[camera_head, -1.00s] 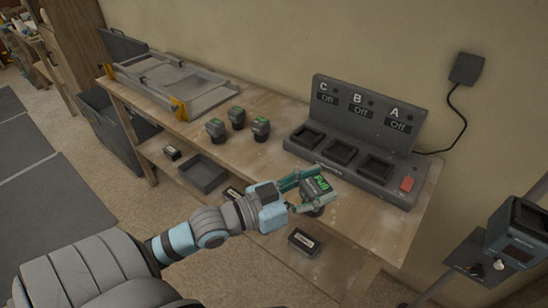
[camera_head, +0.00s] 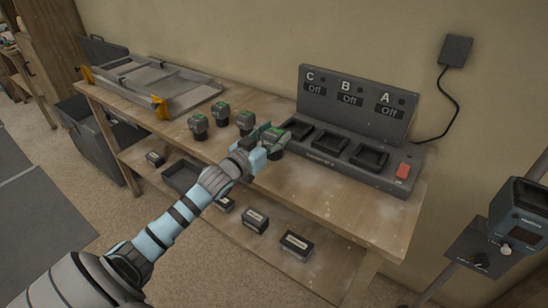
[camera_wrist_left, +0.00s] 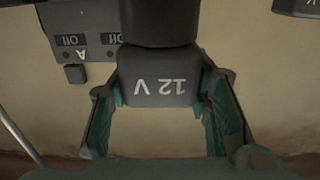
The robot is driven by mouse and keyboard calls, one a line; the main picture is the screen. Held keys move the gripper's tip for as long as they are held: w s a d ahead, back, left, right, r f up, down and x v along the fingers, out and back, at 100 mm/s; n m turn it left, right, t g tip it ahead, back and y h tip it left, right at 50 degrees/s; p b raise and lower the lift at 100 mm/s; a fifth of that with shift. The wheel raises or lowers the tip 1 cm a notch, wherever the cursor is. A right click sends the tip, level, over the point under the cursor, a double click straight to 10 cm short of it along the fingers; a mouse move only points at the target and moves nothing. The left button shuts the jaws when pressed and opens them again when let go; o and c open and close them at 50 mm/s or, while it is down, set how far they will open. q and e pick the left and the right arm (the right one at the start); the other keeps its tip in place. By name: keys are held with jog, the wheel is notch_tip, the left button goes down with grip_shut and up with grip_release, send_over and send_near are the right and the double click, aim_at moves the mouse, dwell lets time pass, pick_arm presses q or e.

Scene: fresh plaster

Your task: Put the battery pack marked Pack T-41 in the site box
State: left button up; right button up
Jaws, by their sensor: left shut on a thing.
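My left gripper (camera_head: 271,141) is shut on a dark battery pack (camera_head: 276,148) with a green-lit top, held over the bench left of the charger. In the left wrist view the held pack (camera_wrist_left: 160,90) sits between the two fingers and reads "12 V" upside down. I cannot read a pack name on it. Three similar packs stand on the bench: a left one (camera_head: 198,126), a back one (camera_head: 222,114) and a right one (camera_head: 244,123). A dark open box (camera_head: 92,132) stands on the floor at the bench's left end; it looks like the site box. My right gripper is not in view.
The charger (camera_head: 357,103) has empty bays C, B and A, all reading "Off". A grey tray-like frame (camera_head: 150,80) lies on the bench's left. The lower shelf bears a dark tray (camera_head: 180,176) and several labelled boxes (camera_head: 297,243). A device (camera_head: 520,218) stands at the right.

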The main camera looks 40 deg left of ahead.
pick_arm(q)
notch_tip(320, 180, down, 6)
jog(key=shift+d+r+b, duration=0.1)
jog(key=shift+r+b, duration=0.05)
jog(key=shift+b, duration=0.85)
jog(key=shift+r, duration=0.1)
jog(key=o, duration=1.4)
jog(key=shift+o, duration=0.2)
